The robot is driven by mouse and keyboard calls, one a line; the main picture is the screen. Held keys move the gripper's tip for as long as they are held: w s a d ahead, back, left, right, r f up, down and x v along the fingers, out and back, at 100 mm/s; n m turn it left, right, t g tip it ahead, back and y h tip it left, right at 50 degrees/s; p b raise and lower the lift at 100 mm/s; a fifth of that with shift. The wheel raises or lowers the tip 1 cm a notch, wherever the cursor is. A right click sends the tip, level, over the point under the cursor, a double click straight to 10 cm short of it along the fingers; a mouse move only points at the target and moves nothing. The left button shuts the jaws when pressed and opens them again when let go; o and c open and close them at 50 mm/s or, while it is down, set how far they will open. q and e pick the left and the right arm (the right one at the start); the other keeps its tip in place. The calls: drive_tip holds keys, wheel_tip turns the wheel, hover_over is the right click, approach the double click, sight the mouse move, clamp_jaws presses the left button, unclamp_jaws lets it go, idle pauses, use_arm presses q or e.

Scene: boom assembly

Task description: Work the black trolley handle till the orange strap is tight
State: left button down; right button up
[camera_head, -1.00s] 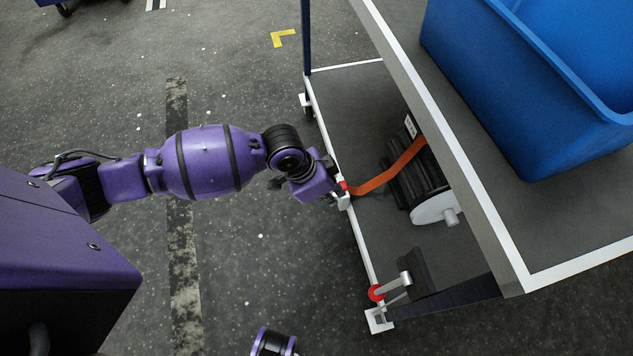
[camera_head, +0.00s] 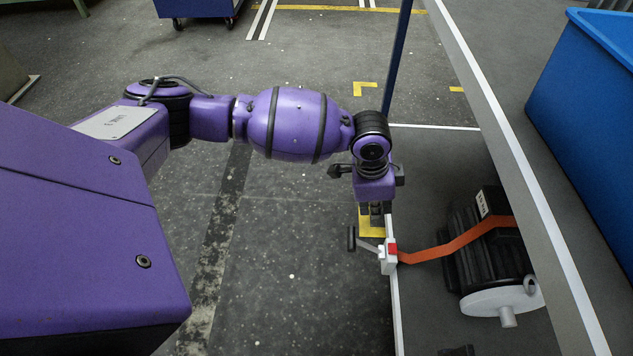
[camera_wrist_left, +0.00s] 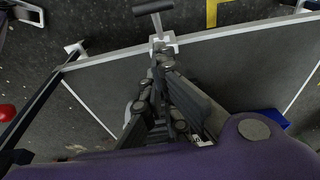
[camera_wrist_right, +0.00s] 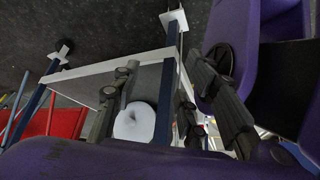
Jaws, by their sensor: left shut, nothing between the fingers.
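The black handle (camera_head: 351,238) sticks out to the left of a small white-and-red winch (camera_head: 388,258) on the trolley's edge. It also shows at the top of the left wrist view (camera_wrist_left: 153,7). The orange strap (camera_head: 440,249) runs from the winch over a dark ribbed motor (camera_head: 490,258); it bends where it meets the motor. My left gripper (camera_head: 376,218) is shut and empty, just beyond the winch and apart from the handle. In the left wrist view its fingertips (camera_wrist_left: 161,60) point toward the winch. My right gripper (camera_wrist_right: 170,85) is open, with its fingers spread.
The trolley's upper shelf (camera_head: 520,170) overhangs the motor, and a blue bin (camera_head: 590,110) stands on it. A blue post (camera_head: 397,60) rises beyond my left gripper. The floor left of the handle is clear. A red object (camera_wrist_right: 62,122) shows in the right wrist view.

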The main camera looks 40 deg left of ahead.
use_arm(q)
drive_tip(key=b, duration=0.2)
hover_over(364, 244)
drive_tip(key=w+d, duration=0.1)
drive_tip(key=d, duration=0.1)
wheel_tip(364, 244, down, 8)
drive_tip(key=a+f, duration=0.1)
drive_tip(key=f+b, duration=0.1)
drive_tip(key=shift+s+a+f, duration=0.3)
drive_tip(key=shift+s+a, duration=0.05)
drive_tip(key=shift+s, duration=0.05)
drive_tip(key=shift+s+a+f, duration=0.15)
drive_tip(key=shift+a+f, duration=0.1)
drive_tip(key=shift+f, duration=0.15)
